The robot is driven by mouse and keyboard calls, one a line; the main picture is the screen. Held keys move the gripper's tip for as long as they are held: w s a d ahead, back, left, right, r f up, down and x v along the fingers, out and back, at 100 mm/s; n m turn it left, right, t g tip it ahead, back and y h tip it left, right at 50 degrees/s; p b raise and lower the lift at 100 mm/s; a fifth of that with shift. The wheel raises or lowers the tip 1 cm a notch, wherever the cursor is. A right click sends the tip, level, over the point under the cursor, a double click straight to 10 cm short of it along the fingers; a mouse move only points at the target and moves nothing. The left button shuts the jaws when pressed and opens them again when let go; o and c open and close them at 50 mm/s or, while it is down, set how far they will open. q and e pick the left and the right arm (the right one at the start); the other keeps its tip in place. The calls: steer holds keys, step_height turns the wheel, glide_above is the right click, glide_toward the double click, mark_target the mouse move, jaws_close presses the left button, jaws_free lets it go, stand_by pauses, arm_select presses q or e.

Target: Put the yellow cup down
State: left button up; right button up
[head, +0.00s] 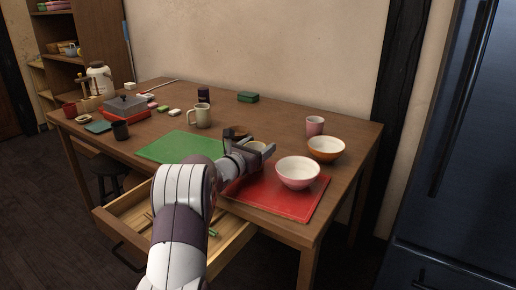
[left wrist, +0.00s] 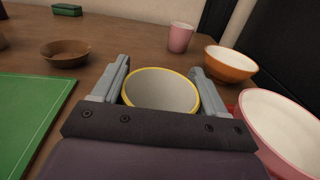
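The yellow cup (left wrist: 161,90) shows in the left wrist view as a round yellow rim with a pale grey inside. It sits between the two fingers of my left gripper (left wrist: 161,76), which lie close against its sides. In the head view my left gripper (head: 260,149) is over the table (head: 225,111), between the green mat (head: 172,148) and the pink bowl (head: 298,183). The cup is mostly hidden there by the gripper. Its base is hidden, so I cannot tell how high it is above the surface. My right gripper is not in view.
The pink bowl stands on a red mat (head: 292,207). An orange bowl (head: 326,158) and a pink cup (head: 315,126) are behind it. A brown bowl (left wrist: 66,58) stands left of the gripper. A beige mug (head: 199,117) stands further back. A drawer (head: 232,249) is open below.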

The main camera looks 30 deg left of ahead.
arm_select(q)
steer(key=o, duration=0.4)
steer(key=shift+c, duration=0.2)
steer(key=shift+r+p, duration=0.2)
steer(key=shift+p, duration=0.15)
steer(key=s, duration=0.7)
steer(key=s+a+p, duration=0.1)
steer(key=s, duration=0.3)
steer(key=shift+s, duration=0.5)
steer(key=shift+f, duration=0.1)
